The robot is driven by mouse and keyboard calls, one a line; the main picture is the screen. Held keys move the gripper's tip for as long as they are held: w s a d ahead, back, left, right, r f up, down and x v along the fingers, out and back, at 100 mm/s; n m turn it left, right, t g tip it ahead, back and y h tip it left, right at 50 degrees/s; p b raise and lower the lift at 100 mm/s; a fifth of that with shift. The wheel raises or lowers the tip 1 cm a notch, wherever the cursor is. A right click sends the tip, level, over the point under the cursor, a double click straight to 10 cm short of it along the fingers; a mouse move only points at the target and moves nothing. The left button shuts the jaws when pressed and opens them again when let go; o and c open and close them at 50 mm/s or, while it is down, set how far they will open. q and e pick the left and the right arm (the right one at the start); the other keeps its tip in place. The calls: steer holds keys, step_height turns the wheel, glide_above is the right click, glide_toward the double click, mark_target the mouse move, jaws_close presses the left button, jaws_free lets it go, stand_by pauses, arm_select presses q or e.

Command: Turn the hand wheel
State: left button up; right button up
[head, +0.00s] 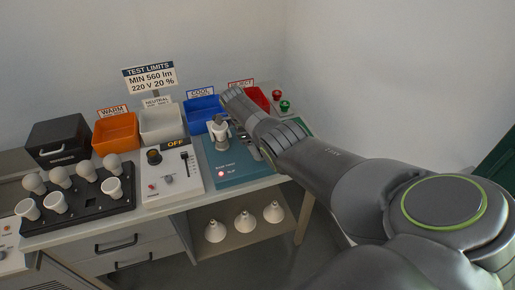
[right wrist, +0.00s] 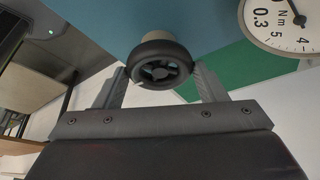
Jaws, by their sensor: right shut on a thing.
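The hand wheel (right wrist: 160,68) is a small black spoked wheel in the right wrist view, on a short beige shaft at the side of the teal station. My right gripper (right wrist: 161,78) has one finger on each side of the wheel and is shut on its rim. In the head view, my right gripper (head: 252,143) is at the right side of the teal station (head: 238,170), and the wheel is hidden there. A white bulb (head: 219,132) stands upright on the station. A red light glows on its front panel. My left gripper is not in view.
A round dial marked Nm (right wrist: 284,22) is close to the wheel. Orange (head: 116,133), white (head: 161,124), blue (head: 203,113) and red bins line the back. A black rack (head: 85,205) holds several bulbs at left. Red and green buttons (head: 285,105) are at the back right.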

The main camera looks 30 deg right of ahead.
steer(key=shift+w+r+m, duration=0.1)
steer(key=shift+m, duration=0.3)
steer(key=o, duration=1)
steer(key=b+v, duration=0.4)
steer(key=v, duration=1.3)
steer(key=shift+w+d+r, duration=0.15)
steer(key=shift+w, duration=0.05)
